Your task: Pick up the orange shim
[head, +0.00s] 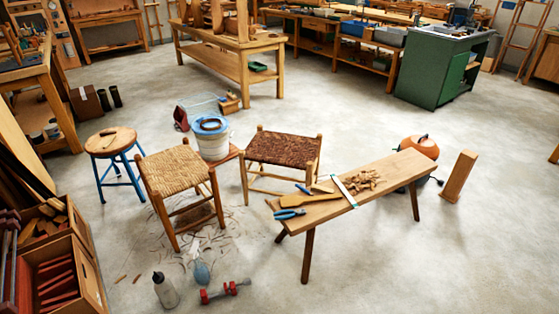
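I cannot make out the orange shim for certain. A small orange-tan sliver (120,279) lies on the floor at the lower left, and a similar piece (137,279) lies just right of it. Both are too small to identify. A low wooden bench (395,181) at the right centre carries a pile of wood chips (364,181), a flat wooden piece (309,200), a pale strip across the top, and blue-handled tools (290,214). Neither of my grippers is in view.
Two woven-seat stools (172,170) (283,149), a blue-legged stool (111,141) and a white bucket (212,144) stand around the middle. A bottle (165,291) and a red-ended clamp (225,291) are in front. Crates (92,262) line the left.

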